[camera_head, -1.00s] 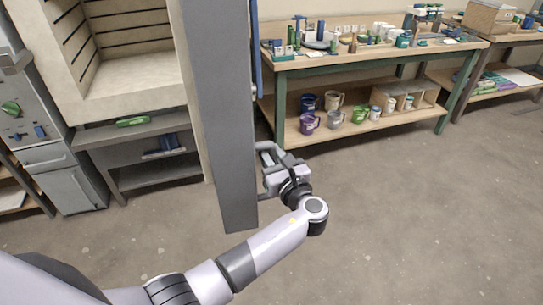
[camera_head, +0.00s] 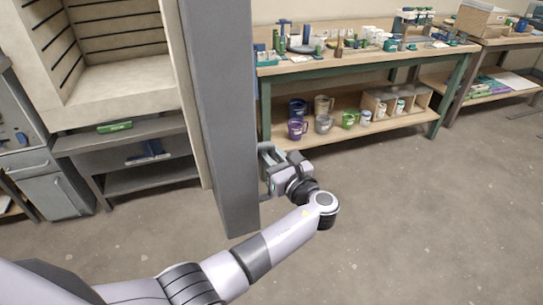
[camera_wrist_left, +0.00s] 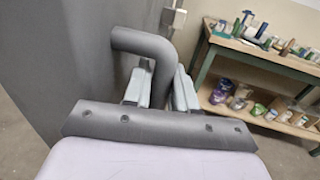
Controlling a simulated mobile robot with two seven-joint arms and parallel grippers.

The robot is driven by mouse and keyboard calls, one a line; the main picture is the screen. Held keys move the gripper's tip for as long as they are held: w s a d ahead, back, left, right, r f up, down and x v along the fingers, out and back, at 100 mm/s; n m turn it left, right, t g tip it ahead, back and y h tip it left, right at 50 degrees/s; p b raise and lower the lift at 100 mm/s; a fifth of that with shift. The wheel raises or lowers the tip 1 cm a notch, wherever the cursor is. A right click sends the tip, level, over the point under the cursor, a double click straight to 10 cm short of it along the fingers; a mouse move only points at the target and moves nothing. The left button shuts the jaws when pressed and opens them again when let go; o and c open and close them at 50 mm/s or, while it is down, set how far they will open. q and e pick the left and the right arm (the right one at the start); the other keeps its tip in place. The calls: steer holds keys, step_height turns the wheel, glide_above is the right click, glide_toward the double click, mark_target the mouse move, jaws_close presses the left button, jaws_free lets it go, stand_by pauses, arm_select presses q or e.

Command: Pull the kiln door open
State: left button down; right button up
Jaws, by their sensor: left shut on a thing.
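The kiln door (camera_head: 222,130) is a tall grey slab that stands swung open, seen nearly edge-on in the head view. Beside it is the kiln (camera_head: 105,75), with a cream, slotted, empty-looking chamber. My left gripper (camera_head: 268,158) is at the door's right side, low down. In the left wrist view the door (camera_wrist_left: 60,60) fills the left, and its bent grey handle (camera_wrist_left: 145,42) passes between the fingers of my left gripper (camera_wrist_left: 161,88), which are shut on it. The handle is mostly hidden in the head view. My right gripper is not in view.
A workbench (camera_head: 375,63) with tools on top and mugs on its lower shelf stands behind and right of the door. A grey stand (camera_head: 120,148) is under the kiln. The concrete floor (camera_head: 420,220) at right and front is clear.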

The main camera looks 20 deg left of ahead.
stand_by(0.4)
arm_select(q)
steer(key=c, duration=1.1)
jaws_free()
steer(key=shift+o, duration=0.2)
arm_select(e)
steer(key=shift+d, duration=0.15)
